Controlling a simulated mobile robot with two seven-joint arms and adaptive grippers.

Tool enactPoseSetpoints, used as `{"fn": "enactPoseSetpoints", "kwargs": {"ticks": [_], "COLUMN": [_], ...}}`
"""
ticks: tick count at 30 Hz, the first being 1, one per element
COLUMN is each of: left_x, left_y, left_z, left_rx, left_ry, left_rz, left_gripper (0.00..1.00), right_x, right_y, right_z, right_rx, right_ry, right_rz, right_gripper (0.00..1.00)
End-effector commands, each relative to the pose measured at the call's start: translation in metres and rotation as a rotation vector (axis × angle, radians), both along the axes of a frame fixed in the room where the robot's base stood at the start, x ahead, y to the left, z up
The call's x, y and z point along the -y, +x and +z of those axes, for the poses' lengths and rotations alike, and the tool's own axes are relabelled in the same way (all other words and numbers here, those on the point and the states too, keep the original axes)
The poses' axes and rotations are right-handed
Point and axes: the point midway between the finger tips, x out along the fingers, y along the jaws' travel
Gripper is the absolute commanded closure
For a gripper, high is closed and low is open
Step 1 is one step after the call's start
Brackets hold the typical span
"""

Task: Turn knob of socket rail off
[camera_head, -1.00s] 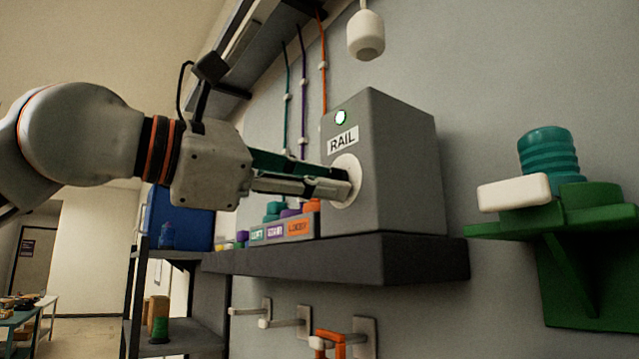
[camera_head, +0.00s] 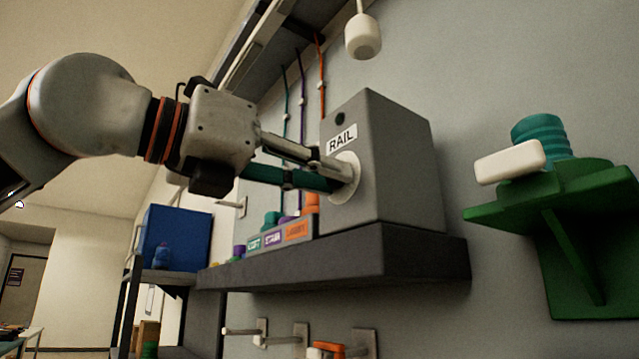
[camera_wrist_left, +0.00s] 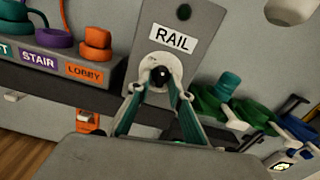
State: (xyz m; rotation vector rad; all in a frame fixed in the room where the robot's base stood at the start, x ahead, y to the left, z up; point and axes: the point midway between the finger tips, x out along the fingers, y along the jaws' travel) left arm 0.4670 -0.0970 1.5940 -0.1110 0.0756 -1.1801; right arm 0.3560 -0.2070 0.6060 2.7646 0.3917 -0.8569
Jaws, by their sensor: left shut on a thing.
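The socket rail box (camera_head: 390,165) is a grey box labelled RAIL on a dark shelf. Its round white knob plate (camera_head: 346,180) is on the front face, below the label. My left gripper (camera_head: 335,174) is shut on the knob, and its fingers hide most of it. In the left wrist view the fingers (camera_wrist_left: 158,85) close around the dark knob (camera_wrist_left: 160,76) in the middle of the white plate (camera_wrist_left: 172,64). The small lamp (camera_head: 340,119) above the label is dark. My right gripper is not in view.
The dark shelf (camera_head: 350,258) carries a labelled tray (camera_head: 283,237) with coloured coils to the left of the box. A green bracket (camera_head: 590,210) sticks out of the wall at right. A white hanging piece (camera_head: 363,38) is above, and hooks (camera_head: 300,338) are below.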

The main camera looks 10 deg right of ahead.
Motion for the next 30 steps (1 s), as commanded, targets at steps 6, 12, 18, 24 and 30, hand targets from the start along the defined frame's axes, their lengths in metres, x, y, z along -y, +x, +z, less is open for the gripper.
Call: {"fn": "enactPoseSetpoints", "kwargs": {"ticks": [6, 12, 18, 24, 30], "left_x": [-0.0003, 0.0002, 0.0002, 0.0001, 0.0001], "left_y": [-0.0004, -0.0012, -0.002, -0.0023, -0.0025], "left_z": [0.0005, 0.0016, 0.0027, 0.0034, 0.0039], "left_rx": [-0.188, -0.349, -0.48, -0.565, -0.608], "left_ry": [-0.08, -0.148, -0.201, -0.237, -0.256], "left_rz": [0.001, 0.0, 0.001, 0.001, 0.0], "left_gripper": [1.0, 1.0, 1.0, 1.0, 1.0], "right_x": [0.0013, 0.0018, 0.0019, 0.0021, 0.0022], "right_y": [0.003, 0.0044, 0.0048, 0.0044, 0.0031], "right_z": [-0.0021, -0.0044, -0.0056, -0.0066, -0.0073], "right_rx": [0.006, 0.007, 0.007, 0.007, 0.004], "right_ry": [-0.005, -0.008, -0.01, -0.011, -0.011], "right_rz": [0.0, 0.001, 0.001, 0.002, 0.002], "right_gripper": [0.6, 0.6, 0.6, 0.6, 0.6]}}
